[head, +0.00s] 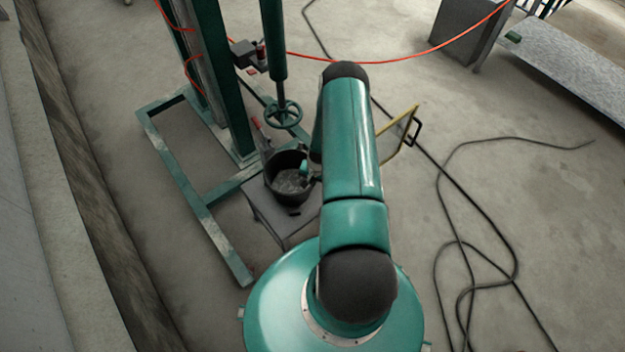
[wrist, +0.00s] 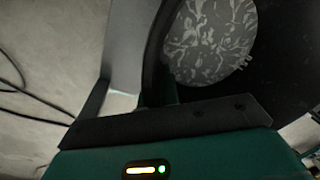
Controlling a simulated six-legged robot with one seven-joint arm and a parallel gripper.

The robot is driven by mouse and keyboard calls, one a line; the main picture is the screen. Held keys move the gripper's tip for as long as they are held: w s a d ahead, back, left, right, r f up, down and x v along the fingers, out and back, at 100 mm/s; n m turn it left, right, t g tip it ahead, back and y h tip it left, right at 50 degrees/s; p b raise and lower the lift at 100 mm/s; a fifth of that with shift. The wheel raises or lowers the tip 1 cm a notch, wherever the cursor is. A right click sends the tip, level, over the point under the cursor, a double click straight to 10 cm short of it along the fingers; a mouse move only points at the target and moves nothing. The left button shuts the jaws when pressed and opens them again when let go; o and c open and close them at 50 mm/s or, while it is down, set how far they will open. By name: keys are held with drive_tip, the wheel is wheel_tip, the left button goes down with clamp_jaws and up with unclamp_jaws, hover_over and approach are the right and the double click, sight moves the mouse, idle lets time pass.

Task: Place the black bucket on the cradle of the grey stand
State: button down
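The black bucket (head: 289,196), with a speckled grey mass inside, is upright over the top of the grey stand (head: 268,217) in the head view. I cannot tell whether it rests on the stand or hangs just above it; the cradle is hidden. My gripper (head: 308,174) is at the bucket's right rim, partly hidden by my arm. In the wrist view the dark bucket (wrist: 290,65) fills the upper right, and a dark finger of my gripper (wrist: 157,92) is against or close to its wall. Whether the fingers are closed on the rim does not show.
A green steel frame (head: 212,205) with a column and handwheel (head: 284,114) stands left of and behind the bucket. A yellow-edged panel (head: 398,135) is right of my arm. Black cables (head: 480,205) lie on the floor at right. An orange hose (head: 400,60) crosses the back.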

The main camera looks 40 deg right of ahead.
drive_tip(key=shift+f, duration=0.15)
drive_tip(key=c, duration=1.6)
unclamp_jaws()
drive_tip(key=shift+c, duration=0.2)
wheel_tip(320, 180, up, 12)
drive_tip(key=s, duration=0.1)
drive_tip(key=shift+d, duration=0.4)
drive_tip(key=shift+s, duration=0.1)
